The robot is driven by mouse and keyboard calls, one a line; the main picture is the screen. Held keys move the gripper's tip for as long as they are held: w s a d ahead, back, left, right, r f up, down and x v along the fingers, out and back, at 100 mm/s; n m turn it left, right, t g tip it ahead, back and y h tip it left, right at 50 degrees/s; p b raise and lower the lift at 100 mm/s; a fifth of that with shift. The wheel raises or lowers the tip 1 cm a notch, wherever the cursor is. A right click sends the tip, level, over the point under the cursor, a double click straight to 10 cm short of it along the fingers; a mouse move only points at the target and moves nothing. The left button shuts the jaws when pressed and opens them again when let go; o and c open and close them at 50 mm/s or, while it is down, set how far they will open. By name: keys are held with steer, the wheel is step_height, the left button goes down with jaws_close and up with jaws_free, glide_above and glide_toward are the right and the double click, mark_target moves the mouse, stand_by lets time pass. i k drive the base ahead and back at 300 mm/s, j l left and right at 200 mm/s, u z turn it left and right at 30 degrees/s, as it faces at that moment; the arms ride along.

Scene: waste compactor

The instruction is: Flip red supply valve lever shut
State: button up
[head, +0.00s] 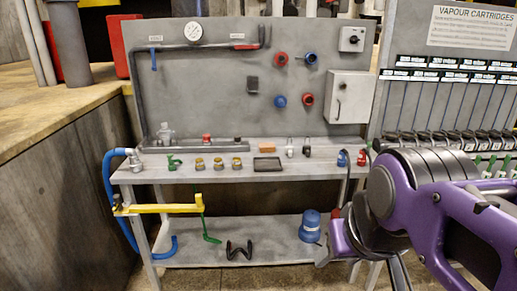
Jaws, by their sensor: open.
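The red lever (245,47) is small and lies roughly level on the grey pipe at the top of the grey back panel, below a small white label. The label's text is too small to read. A blue lever (154,60) hangs down from the same pipe farther left. My gripper (358,258) is low at the right, in front of the workbench's right end, and is partly hidden by my purple arm. It is open, well below and to the right of the red lever, and touches neither lever. Nothing shows between its fingers.
A round gauge (194,32) sits between the levers. Red and blue knobs and a grey box (348,97) are on the panel's right. The workbench (225,172) holds small fittings. A yellow bar (160,208) juts out at its front left. A cartridge rack (450,100) stands right.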

mark_target(255, 47)
steer(key=i+j, duration=0.15)
steer(key=i, duration=0.5)
steer(key=i+j, duration=0.15)
steer(key=i, duration=0.45)
steer(key=i+j, duration=0.15)
steer(key=i, duration=0.5)
steer(key=k+j+u, duration=0.25)
steer(key=i+l+z, duration=0.25)
